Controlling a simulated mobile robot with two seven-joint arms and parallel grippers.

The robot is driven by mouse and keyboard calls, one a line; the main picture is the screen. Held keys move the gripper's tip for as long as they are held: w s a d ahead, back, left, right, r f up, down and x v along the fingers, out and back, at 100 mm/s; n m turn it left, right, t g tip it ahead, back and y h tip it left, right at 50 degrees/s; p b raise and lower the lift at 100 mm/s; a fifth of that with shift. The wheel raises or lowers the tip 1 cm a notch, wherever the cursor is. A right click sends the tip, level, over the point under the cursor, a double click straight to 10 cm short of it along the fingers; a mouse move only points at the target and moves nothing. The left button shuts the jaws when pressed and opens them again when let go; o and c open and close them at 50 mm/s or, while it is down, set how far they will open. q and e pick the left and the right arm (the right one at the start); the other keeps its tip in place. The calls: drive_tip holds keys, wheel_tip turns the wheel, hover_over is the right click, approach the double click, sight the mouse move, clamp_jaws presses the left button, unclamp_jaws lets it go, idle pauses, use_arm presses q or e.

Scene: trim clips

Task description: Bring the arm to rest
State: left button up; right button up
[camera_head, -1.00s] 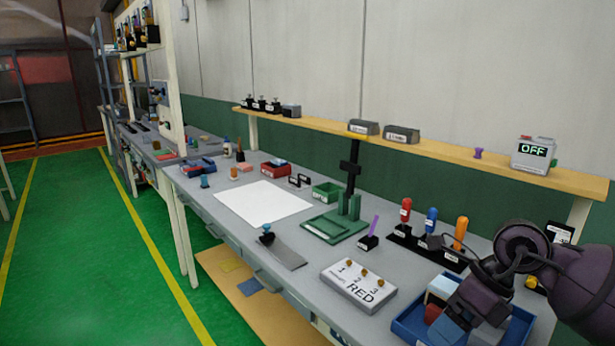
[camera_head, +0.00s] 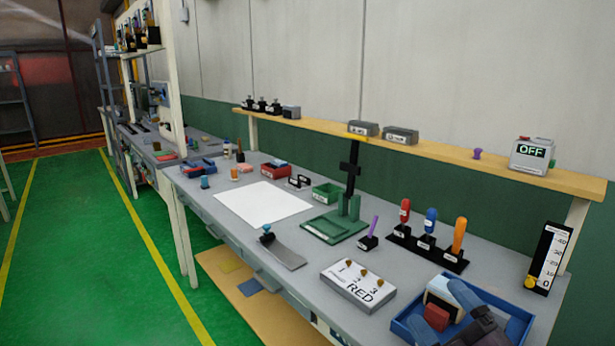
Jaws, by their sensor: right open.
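My right gripper (camera_head: 445,312) shows at the lower right, partly cut off by the bottom edge. Its two blue-grey fingers are apart, so it is open. The fingers show in front of the blue tray (camera_head: 517,327) at the bench's near right end. Between and beside the fingers I see a red block (camera_head: 436,317) and a pale block (camera_head: 440,288) in the tray. Nothing is seen gripped. The rest of the right arm is outside the picture. My left gripper is not in view.
A black-and-white gauge (camera_head: 547,258) stands at the right. A wooden shelf (camera_head: 450,153) runs above. White paper (camera_head: 262,203) lies mid-bench.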

drive_tip(key=s+d+f+m+g+h, duration=0.2)
drive_tip(key=d+f+m+h, duration=0.1)
drive_tip(key=f+m+h, duration=0.1)
drive_tip(key=s+d+f+m+g+h, duration=0.2)
drive_tip(key=d+f+m+h, duration=0.1)
drive_tip(key=f+m, duration=0.2)
drive_tip(key=s+d+f+m+g+h, duration=0.1)
drive_tip(key=s+d+f+m+h, duration=0.1)
drive_tip(key=d+f+m+h, duration=0.1)
drive_tip(key=shift+s+f+m+g+h, duration=0.25)
drive_tip(key=shift+f+m+g+h, duration=0.15)
drive_tip(key=shift+f+m+h, duration=0.35)
drive_tip(key=s+a+f+m+g+y, duration=0.1)
drive_tip(key=s+f+m+g, duration=0.1)
drive_tip(key=s+f+g, duration=0.55)
drive_tip(key=s+f+m+g, duration=0.3)
drive_tip(key=s+g, duration=0.1)
drive_tip(key=s, duration=0.7)
drive_tip(key=w+f+n+t+y, duration=0.1)
drive_tip(key=w+f+t, duration=0.6)
drive_tip(key=f, duration=0.3)
drive_tip(key=shift+w+f+t, duration=0.15)
drive_tip(key=shift+w+t, duration=0.05)
drive_tip(key=shift+t, duration=0.55)
drive_tip(key=shift+a, duration=0.1)
